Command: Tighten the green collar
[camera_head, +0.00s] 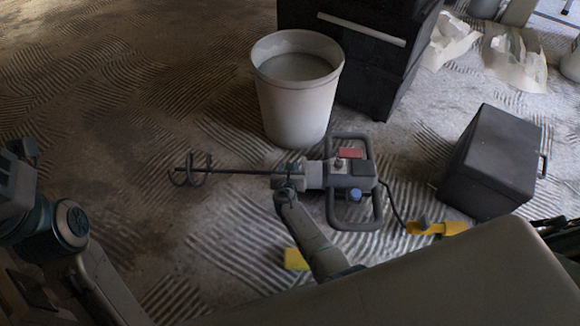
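A mixer (350,172) with a grey frame handle lies on the textured floor, its thin shaft (243,171) and looped paddle (190,170) pointing left. I cannot make out a clearly green collar; the spot where the shaft meets the mixer body is largely covered by my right gripper (288,182). That gripper is at the joint, its arm coming up from the lower middle. Its fingers are too small and dark to show whether they are closed on the collar. My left gripper (14,185) is at the far left edge, partly cut off, away from the mixer; its fingers are unclear.
A white bucket (296,105) with grey contents stands just behind the mixer. A black cabinet (345,60) is behind it, and a dark box (492,165) is at the right. A yellow-handled tool (436,228) and a yellow piece (296,259) lie nearby. Floor at left is clear.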

